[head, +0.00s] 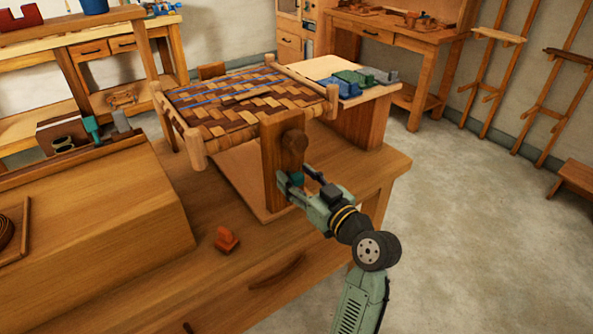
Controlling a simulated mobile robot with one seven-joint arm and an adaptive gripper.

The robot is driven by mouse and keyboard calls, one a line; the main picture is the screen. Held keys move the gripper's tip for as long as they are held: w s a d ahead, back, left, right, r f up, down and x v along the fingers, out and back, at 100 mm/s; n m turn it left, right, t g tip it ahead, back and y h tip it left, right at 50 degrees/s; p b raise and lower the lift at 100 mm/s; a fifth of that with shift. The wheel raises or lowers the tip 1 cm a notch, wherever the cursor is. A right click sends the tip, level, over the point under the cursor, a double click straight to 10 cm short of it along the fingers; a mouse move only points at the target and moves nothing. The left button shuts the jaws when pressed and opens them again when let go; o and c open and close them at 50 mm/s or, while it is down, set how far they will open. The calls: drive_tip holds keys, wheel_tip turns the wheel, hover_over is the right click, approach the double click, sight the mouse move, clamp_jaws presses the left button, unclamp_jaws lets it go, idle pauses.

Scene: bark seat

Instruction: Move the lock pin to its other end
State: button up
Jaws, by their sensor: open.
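A woven bark seat (225,103) in a pale wooden frame stands on the workbench. An upright brown wooden post (270,165) is at its near right side, with a round dark wooden knob (294,141) on its face. I cannot tell for sure which part is the lock pin; the knob may belong to it. My gripper (293,185) is open at the lower part of the post, below the knob. A small teal patch shows between its fingers, and I cannot tell what it is. The fingers hide the post's lower right edge, and contact is unclear.
A small orange-red block (227,240) lies on the bench top (150,270) in front. A large wooden box (90,215) fills the bench's left. A side stand (362,115) with blue, green and grey pieces is behind.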

drive_tip(key=shift+w+a, duration=0.2)
drive_tip(key=shift+w, duration=0.1)
drive_tip(key=shift+c, duration=0.3)
clamp_jaws()
idle(0.5)
